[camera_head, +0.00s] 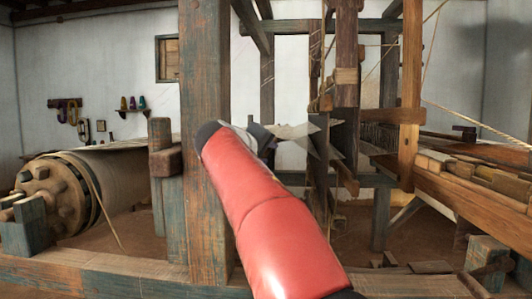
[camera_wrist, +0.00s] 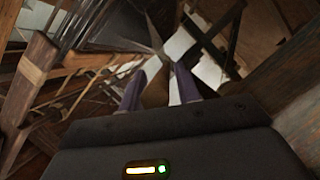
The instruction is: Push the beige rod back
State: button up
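A thin beige rod (camera_head: 106,212) leans at a slant against the large pale roll at the left in the head view; I cannot be sure that it is the rod named in the task. My red arm reaches up the middle of the head view and hides much of my gripper, which is far to the right of this rod. In the wrist view my gripper (camera_wrist: 158,88) has two purple-blue fingers that stand apart. A brown wooden piece (camera_wrist: 156,92) shows between them, with a light gap at its right side. I see no clear hold on it.
A thick wooden post (camera_head: 207,90) stands just left of my arm. The large roll (camera_head: 125,180) lies at the left. Loom uprights (camera_head: 411,90) and cords stand right of centre. A long wooden beam (camera_head: 465,205) runs along the right. A low timber (camera_head: 110,280) crosses the front.

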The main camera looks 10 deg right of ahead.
jog(key=shift+o, duration=0.5)
jog(key=b+v, duration=0.1)
jog(key=v, duration=0.6)
jog(key=shift+s+a, duration=0.25)
jog(key=shift+s, duration=0.05)
